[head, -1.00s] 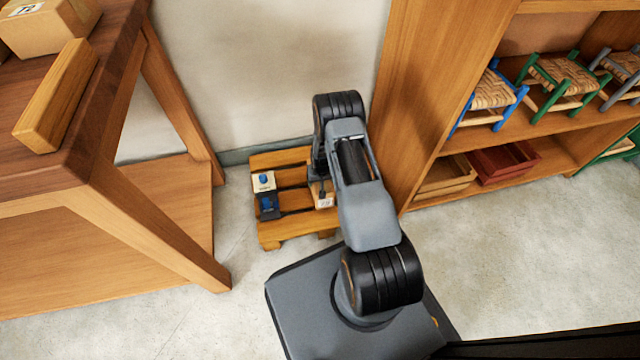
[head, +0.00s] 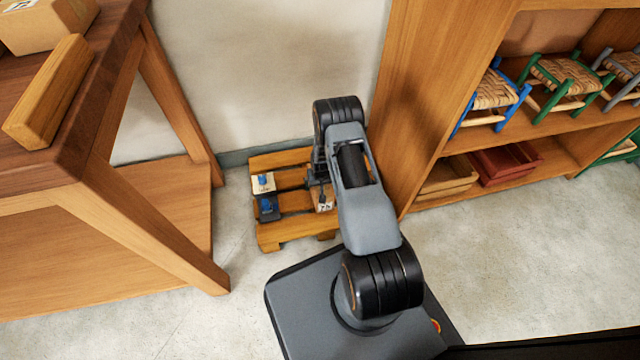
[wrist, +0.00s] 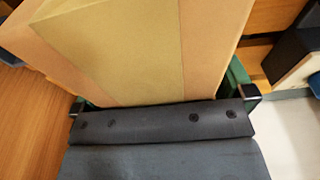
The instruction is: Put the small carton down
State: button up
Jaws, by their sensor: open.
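The small carton (head: 324,203) is brown with a white label and rests on the wooden pallet (head: 290,232), near its right side; my arm partly hides it. In the wrist view the carton (wrist: 125,50) fills the upper middle, with a paler tape band along it. My gripper (head: 319,178) is at the carton, and its jaws are open with the carton between them. In the wrist view green finger parts show on either side of the carton. Whether a finger still touches it I cannot tell.
Small items with blue parts (head: 265,195) stand on the pallet's left side. A wooden workbench (head: 100,150) is at the left. A shelf unit (head: 415,100) with woven stools and crates stands close on the right. The pallet's front left slats are bare.

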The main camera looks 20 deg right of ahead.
jog(key=r+p, duration=0.2)
jog(key=r, duration=0.2)
jog(key=s+r+p, duration=0.1)
jog(key=r, duration=0.3)
jog(key=r+p, duration=0.2)
jog(key=r, duration=0.2)
jog(key=shift+s+a+p, duration=0.15)
jog(key=shift+s+p, duration=0.15)
jog(key=shift+p, duration=0.05)
jog(key=s+a+r+n, duration=0.1)
jog(key=s+a+r, duration=0.15)
jog(key=r, duration=0.95)
jog(key=s+a+r, duration=0.1)
jog(key=a+r, duration=0.2)
jog(key=r, duration=0.8)
jog(key=s+a+r, duration=0.2)
jog(key=s+r, duration=0.4)
jog(key=s, duration=0.2)
jog(key=s+a+r+n, duration=0.1)
jog(key=s+a+r, duration=0.1)
jog(key=s+r, duration=0.5)
jog(key=shift+s+a+t, duration=0.4)
jog(key=shift+s, duration=0.45)
jog(key=shift+r, duration=0.1)
